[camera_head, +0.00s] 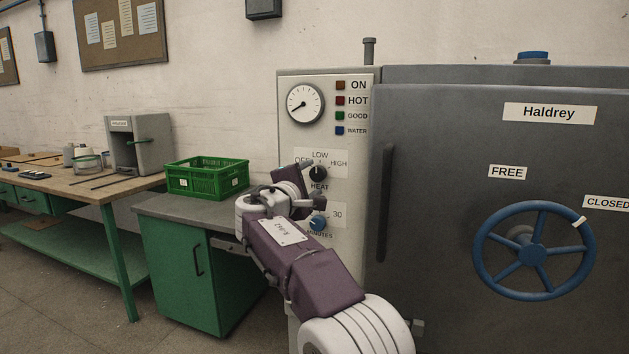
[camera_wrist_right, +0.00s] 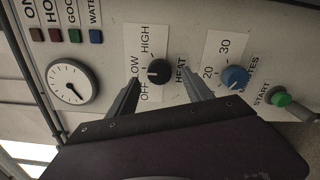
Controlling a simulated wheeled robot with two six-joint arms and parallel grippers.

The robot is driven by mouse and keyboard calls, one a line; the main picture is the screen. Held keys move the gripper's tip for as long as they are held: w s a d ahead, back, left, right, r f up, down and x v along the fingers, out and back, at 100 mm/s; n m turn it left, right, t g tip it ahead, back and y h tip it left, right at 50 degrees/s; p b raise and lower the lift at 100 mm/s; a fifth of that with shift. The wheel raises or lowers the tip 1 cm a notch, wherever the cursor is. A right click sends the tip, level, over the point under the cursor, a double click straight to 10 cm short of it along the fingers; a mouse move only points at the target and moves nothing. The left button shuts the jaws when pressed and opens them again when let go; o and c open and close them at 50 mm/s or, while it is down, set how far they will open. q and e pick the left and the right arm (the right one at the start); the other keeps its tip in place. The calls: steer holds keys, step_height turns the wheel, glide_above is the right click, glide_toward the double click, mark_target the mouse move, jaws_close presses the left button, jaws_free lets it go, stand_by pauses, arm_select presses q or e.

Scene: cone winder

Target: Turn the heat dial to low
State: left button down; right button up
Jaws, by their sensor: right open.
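The heat dial (camera_head: 318,173) is a round black knob on the pale control panel (camera_head: 291,140), marked OFF, LOW and HIGH. In the right wrist view the dial (camera_wrist_right: 159,71) shows between my two fingers, with a small pale mark on its side toward the labels. I cannot tell exactly which label it points at. My right gripper (camera_head: 295,180) is open and empty, just in front of the panel at the dial's left. In the wrist view its fingers (camera_wrist_right: 162,79) lie on either side of the dial; I cannot tell whether they touch it. My left gripper is not in view.
A blue minutes dial (camera_head: 318,222) sits just below the heat dial, and a green start button (camera_wrist_right: 281,97) is beyond it. A gauge (camera_head: 305,103) is above. The grey door with a blue handwheel (camera_head: 534,251) is at the right. A green crate (camera_head: 207,178) stands at the left.

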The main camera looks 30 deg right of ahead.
steer(key=v, duration=0.6)
steer(key=shift+d, duration=0.15)
